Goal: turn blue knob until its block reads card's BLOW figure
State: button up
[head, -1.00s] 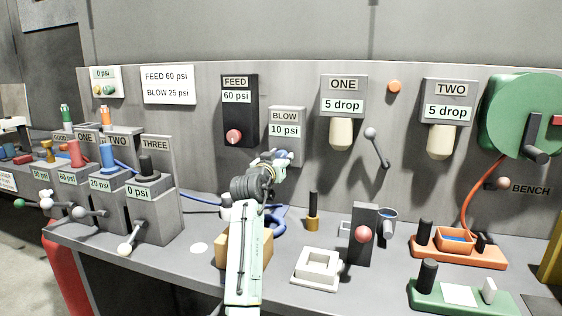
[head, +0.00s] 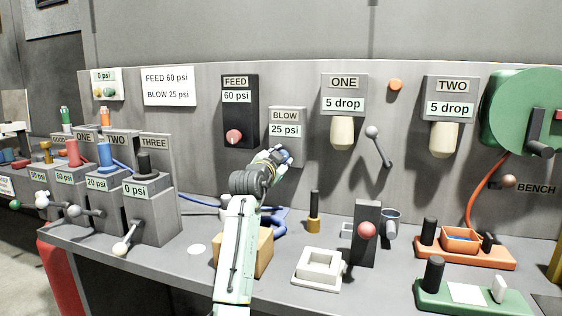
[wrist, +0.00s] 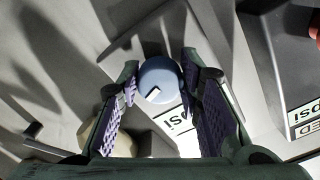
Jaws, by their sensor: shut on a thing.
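The BLOW block (head: 287,118) is a small grey box on the back panel, and its display reads 25 psi. The white card (head: 168,86) at the upper left reads FEED 60 psi and BLOW 25 psi. My gripper (head: 281,154) is at the lower part of the BLOW block, shut on the blue knob. In the wrist view the round blue knob (wrist: 158,80) with a white mark sits between my two purple-padded fingers. In the head view my fingers mostly cover the knob.
The black FEED block (head: 239,112), reading 60 psi with a red knob, stands just left of the BLOW block. Block ONE (head: 344,92) and a grey lever (head: 378,146) are to the right. A wooden box (head: 262,252) and blue hose lie on the bench below my arm.

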aim_at(284, 123)
dwell(0.3)
jog(key=o, duration=1.1)
jog(key=shift+o, duration=0.2)
notch_tip(284, 123, up, 10)
